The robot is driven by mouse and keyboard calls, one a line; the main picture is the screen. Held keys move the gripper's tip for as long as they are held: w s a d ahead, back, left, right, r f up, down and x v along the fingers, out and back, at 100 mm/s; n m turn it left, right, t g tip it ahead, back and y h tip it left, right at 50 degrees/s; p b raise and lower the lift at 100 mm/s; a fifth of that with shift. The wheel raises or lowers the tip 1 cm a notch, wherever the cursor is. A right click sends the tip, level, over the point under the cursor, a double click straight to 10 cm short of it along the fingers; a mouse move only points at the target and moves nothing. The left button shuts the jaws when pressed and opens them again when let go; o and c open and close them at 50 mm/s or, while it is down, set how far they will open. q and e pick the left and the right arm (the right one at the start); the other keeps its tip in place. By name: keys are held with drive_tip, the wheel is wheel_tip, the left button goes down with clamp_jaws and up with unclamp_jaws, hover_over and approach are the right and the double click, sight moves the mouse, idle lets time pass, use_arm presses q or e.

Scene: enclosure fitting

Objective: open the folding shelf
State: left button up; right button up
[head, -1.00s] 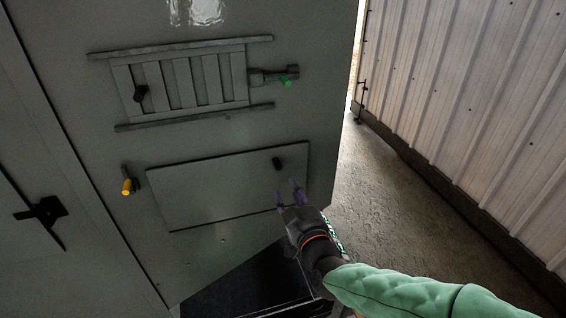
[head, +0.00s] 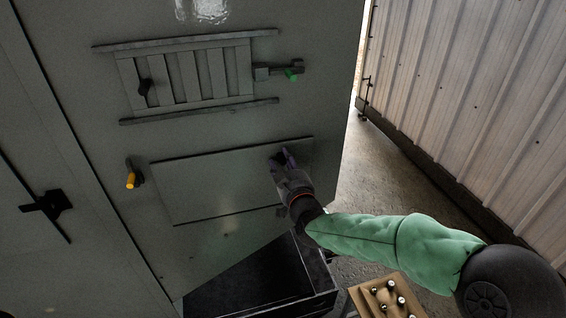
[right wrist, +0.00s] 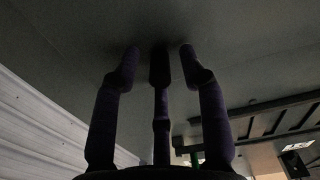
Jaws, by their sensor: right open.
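The folding shelf (head: 220,186) is a flat grey panel lying flush against the cabinet face in the head view. Its small dark knob near the upper right corner is hidden by my right gripper (head: 283,157). My right gripper is open, with its purple fingers at that corner. In the right wrist view the fingers (right wrist: 158,62) point at a grey surface, spread apart. A dark shape lies between the outer fingertips; I cannot tell whether it is the knob or whether anything touches it. My left gripper is out of view.
Above the panel is a slatted vent cover (head: 190,77) with a green-tipped latch (head: 292,72). A yellow-handled latch (head: 132,175) is left of the panel. Below stand an open dark drawer (head: 255,285) and a wooden box (head: 383,297) with small items. A corrugated wall (head: 470,100) is at right.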

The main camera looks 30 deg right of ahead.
drive_tip(key=shift+w, duration=0.2)
clamp_jaws()
